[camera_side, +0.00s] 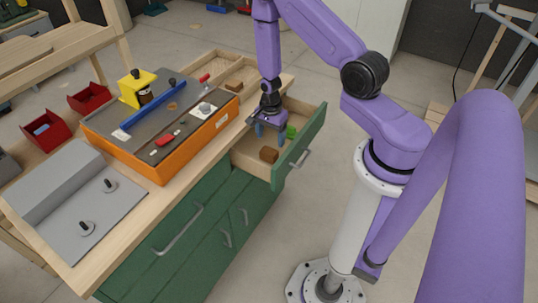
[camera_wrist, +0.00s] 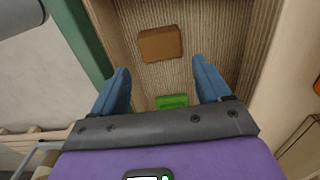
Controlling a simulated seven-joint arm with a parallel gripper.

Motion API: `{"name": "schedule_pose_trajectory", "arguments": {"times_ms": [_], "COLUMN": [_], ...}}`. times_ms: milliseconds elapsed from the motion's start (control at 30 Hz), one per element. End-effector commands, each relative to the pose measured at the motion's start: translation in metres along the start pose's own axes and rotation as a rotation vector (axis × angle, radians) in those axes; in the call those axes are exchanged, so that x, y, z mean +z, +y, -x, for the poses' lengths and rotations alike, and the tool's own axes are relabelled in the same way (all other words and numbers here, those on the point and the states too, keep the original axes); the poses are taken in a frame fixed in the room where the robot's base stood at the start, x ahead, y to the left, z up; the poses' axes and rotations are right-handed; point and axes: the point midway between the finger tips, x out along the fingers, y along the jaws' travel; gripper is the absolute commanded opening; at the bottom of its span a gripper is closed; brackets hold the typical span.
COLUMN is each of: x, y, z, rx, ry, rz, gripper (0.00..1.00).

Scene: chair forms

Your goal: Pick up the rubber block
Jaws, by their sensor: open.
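A brown block (camera_side: 268,154) lies on the floor of the open drawer (camera_side: 305,138). A small green block (camera_side: 291,131) lies in the same drawer. The pictures do not show which one is rubber. My gripper (camera_side: 271,134) points down into the drawer, open, with nothing between its blue fingers. In the wrist view, the brown block (camera_wrist: 160,43) is beyond the fingertips of my gripper (camera_wrist: 161,68). The green block (camera_wrist: 172,101) shows between the fingers, close to the gripper's body and partly hidden by it. I cannot tell my gripper's exact height above the drawer floor.
The drawer's green front panel and wooden sides surround the blocks closely. The wooden worktop beside it carries an orange-sided toolbox (camera_side: 152,163), a yellow device (camera_side: 137,87) and a grey panel (camera_side: 75,200). Red bins (camera_side: 45,130) stand at the far left.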

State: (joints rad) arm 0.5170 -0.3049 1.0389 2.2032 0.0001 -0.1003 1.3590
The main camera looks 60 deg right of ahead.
Motion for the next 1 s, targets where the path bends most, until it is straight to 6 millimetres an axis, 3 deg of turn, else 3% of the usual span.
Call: {"name": "schedule_pose_trajectory", "arguments": {"times_ms": [433, 700, 1000], "x": [0.002, 0.007, 0.006], "y": [-0.001, -0.002, -0.002], "z": [-0.03, -0.062, -0.072], "rx": [0.001, 0.001, -0.001], "ry": [0.0, 0.0, 0.0], "rz": [0.001, 0.001, 0.0], "gripper": [0.77, 0.77, 0.77]}}
